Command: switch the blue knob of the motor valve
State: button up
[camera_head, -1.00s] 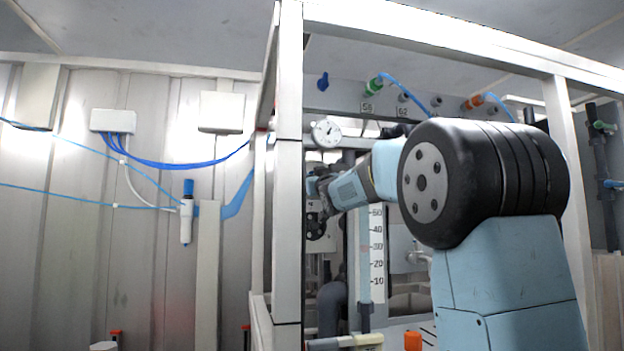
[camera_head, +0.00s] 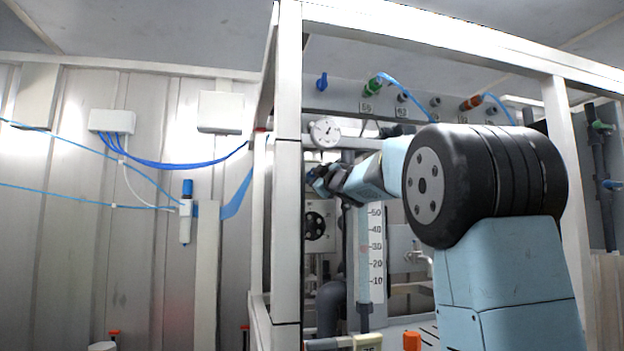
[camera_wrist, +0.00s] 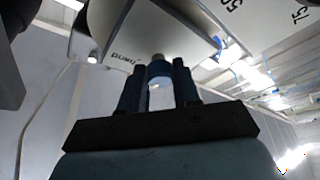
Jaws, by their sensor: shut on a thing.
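In the wrist view, the blue knob (camera_wrist: 159,70) stands between the two dark fingers of my gripper (camera_wrist: 158,84), which are shut on it. The knob sits at the underside of a pale housing (camera_wrist: 140,38) with printed lettering, which fills the top of that view. In the head view, my gripper (camera_head: 317,178) is small and dark beside the white frame post, just below the round gauge. The knob it holds cannot be made out there.
A white frame post (camera_head: 288,200) stands close to the left of my gripper. A round gauge (camera_head: 325,132) is above it, a black round part (camera_head: 315,226) below. A scaled tube (camera_head: 371,255) stands to the right. Another blue handle (camera_head: 322,82) is on the upper panel.

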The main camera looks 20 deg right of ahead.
jog(key=shift+a+f+n, duration=0.1)
jog(key=shift+n, duration=0.2)
jog(key=o, duration=1.1)
jog(key=shift+c, duration=0.2)
jog(key=shift+s, duration=0.1)
jog(key=v, duration=1.3)
jog(key=shift+s, duration=0.25)
jog(key=shift+f, duration=0.1)
